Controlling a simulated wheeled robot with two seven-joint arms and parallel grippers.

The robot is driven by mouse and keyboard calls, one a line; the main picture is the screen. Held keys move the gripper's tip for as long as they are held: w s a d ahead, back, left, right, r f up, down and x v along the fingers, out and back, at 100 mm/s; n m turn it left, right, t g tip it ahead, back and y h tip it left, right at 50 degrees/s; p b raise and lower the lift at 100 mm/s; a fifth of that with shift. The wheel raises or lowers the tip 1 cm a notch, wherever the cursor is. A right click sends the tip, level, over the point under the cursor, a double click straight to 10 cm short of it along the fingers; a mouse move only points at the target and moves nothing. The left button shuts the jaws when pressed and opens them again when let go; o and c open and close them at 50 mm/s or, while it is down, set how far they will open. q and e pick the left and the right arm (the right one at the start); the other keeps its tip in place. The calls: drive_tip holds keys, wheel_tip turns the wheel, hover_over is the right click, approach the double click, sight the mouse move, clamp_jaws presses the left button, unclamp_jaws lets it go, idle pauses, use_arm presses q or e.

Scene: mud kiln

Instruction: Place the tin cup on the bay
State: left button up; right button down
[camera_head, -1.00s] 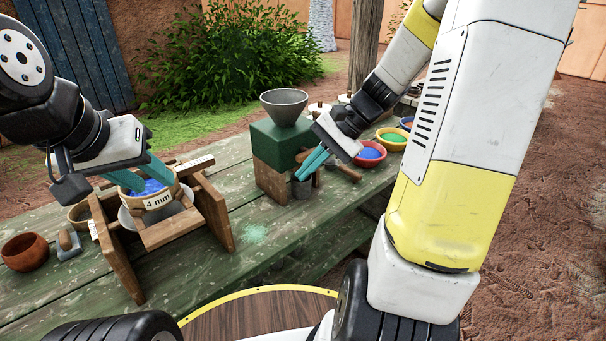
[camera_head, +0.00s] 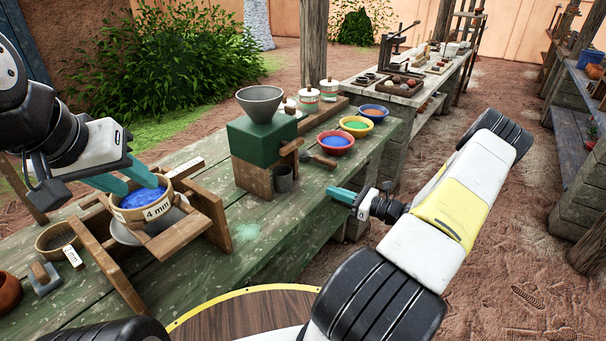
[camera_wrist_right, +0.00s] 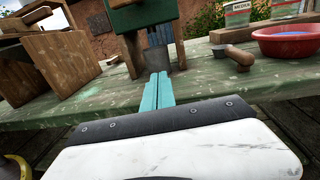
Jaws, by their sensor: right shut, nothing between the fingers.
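I cannot tell which spot is the bay. My right gripper (camera_head: 343,196) is shut and empty at the table's front edge, to the right of the cup and apart from it. In the right wrist view its fingers (camera_wrist_right: 157,88) are together. My left gripper (camera_head: 141,190) has its fingers apart at the rim of the 4 mm sieve (camera_head: 150,211).
The sieve holds blue grains and sits on a wooden stand (camera_head: 205,205). Red (camera_head: 335,145), yellow (camera_head: 355,126) and blue (camera_head: 373,113) bowls line the table's right side. A wooden-handled tool (camera_head: 318,159) lies near the cup. The table front right of the stand is mostly clear.

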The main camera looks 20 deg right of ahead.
approach(277, 171)
drive_tip(key=shift+w+a, duration=0.2)
drive_tip(key=shift+w, duration=0.05)
idle(0.4)
drive_tip(key=x, duration=0.7)
drive_tip(key=shift+w+a, duration=0.1)
